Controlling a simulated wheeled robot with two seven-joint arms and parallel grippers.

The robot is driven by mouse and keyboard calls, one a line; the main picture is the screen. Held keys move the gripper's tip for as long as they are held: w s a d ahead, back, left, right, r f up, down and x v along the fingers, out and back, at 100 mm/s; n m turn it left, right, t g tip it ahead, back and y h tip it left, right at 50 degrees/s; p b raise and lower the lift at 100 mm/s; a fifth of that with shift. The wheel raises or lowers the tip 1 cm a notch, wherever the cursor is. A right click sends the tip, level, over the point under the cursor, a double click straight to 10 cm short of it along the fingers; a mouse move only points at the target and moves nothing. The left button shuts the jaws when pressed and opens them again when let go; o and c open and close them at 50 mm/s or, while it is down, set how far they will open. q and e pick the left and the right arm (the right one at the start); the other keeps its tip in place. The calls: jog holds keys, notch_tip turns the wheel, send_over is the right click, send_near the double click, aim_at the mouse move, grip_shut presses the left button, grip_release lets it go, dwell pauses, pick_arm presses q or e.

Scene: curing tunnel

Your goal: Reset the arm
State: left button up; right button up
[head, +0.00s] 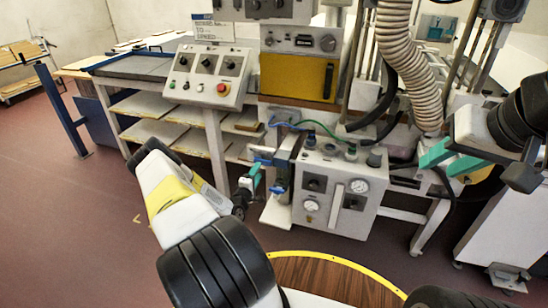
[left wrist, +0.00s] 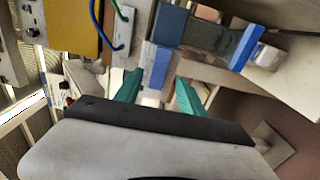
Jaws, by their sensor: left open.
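My left arm reaches forward from the bottom of the head view. Its gripper (head: 256,172) is beside the left side of the grey gauge box, close to small blue parts (head: 280,187). In the left wrist view, the two teal fingers of my left gripper (left wrist: 158,88) are spread, with a gap between them. A blue and white part (left wrist: 157,65) shows beyond that gap; I cannot tell whether the fingers touch it. My right gripper (head: 450,158) is at the right of the head view, with teal fingers partly hidden; its opening is unclear.
The gauge box (head: 335,205) stands ahead, with hoses above it. A control panel (head: 208,75) with a red button sits on a shelved bench (head: 175,138). A ribbed duct (head: 405,65) hangs near my right gripper. Red-brown floor (head: 70,225) is clear at left.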

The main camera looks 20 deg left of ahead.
dwell(0.4)
pick_arm(q)
jog(key=w+d+r+m+g+h, duration=0.1)
jog(key=w+d+r+m+g, duration=0.15)
jog(key=r+m, duration=0.35)
jog(key=w+d+r+m+g+h, duration=0.2)
jog(key=d+r+m+g, duration=0.1)
jog(key=r, duration=0.5)
jog(key=s+d+r+m+g+y, duration=0.1)
jog(key=s+d+r+m, duration=0.15)
jog(key=r, duration=0.55)
jog(key=s+d+r+m+g+y, duration=0.15)
jog(key=s+r, duration=0.25)
jog(key=r, duration=0.5)
jog(key=s+d+r+m+g, duration=0.25)
jog(key=s+d+r, duration=0.25)
jog(key=s+r, duration=0.7)
jog(key=s+d+m+h, duration=0.1)
jog(key=s+d, duration=0.2)
jog(key=s, duration=0.8)
jog(key=s+d+r+m+g, duration=0.1)
jog(key=s+d+m, duration=0.1)
jog(key=s, duration=0.8)
jog(key=shift+s+d+h, duration=0.35)
jog(key=shift+s+d, duration=0.05)
jog(key=shift+d, duration=0.45)
